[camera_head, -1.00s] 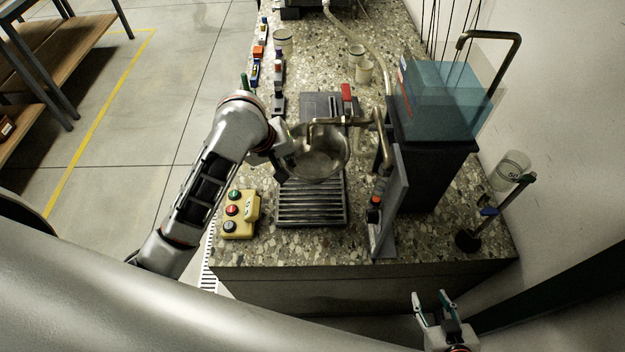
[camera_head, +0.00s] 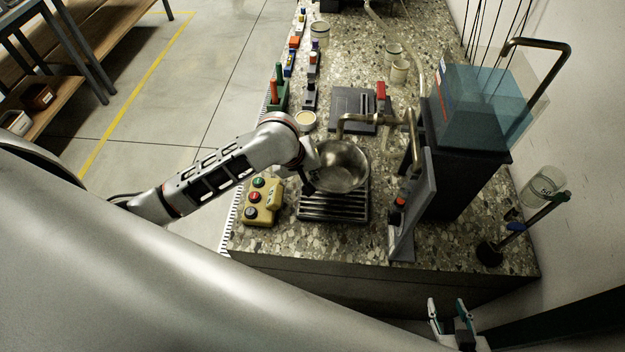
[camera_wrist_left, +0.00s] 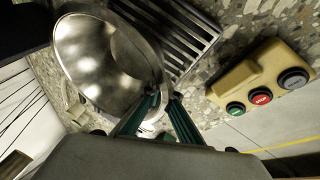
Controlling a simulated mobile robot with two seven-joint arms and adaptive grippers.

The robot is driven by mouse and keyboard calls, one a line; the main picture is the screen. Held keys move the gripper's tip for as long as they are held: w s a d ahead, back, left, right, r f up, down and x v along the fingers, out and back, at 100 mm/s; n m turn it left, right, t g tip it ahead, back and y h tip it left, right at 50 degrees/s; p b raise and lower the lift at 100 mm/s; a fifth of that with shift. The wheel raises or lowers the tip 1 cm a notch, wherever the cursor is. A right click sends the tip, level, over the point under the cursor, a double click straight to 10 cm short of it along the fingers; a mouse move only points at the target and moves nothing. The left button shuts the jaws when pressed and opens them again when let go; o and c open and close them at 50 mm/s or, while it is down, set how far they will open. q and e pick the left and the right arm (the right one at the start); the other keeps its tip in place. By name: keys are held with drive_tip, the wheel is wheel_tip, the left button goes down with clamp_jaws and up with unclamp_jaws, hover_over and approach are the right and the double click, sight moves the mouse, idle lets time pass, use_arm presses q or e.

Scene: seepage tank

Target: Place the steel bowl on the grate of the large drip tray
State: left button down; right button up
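The steel bowl (camera_head: 342,168) is shiny and round, and its open side faces up in the head view. It covers the back part of the slatted grate of the large drip tray (camera_head: 333,207); I cannot tell whether it touches the grate. My left gripper (camera_head: 308,180) is at the bowl's left side. In the left wrist view its green-padded fingers (camera_wrist_left: 165,105) close around the rim of the bowl (camera_wrist_left: 95,60), and the grate (camera_wrist_left: 170,28) shows beyond. My right gripper (camera_head: 449,308) is open and empty, low in front of the counter.
A bent metal spout (camera_head: 375,118) reaches over the bowl. A yellow button box (camera_head: 262,202) stands left of the tray, and a grey upright panel (camera_head: 415,205) stands right. A tinted tank (camera_head: 480,105) on a black stand is behind right. Small fittings line the counter's left edge.

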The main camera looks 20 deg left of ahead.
use_arm(q)
wheel_tip(320, 180, down, 2)
drive_tip(key=shift+f, duration=0.55)
use_arm(e)
drive_tip(key=shift+s+a, duration=0.1)
drive_tip(key=shift+a, duration=0.2)
drive_tip(key=shift+a, duration=0.1)
use_arm(q)
drive_tip(key=c, duration=2.3)
unclamp_jaws()
drive_tip(key=shift+f, duration=0.15)
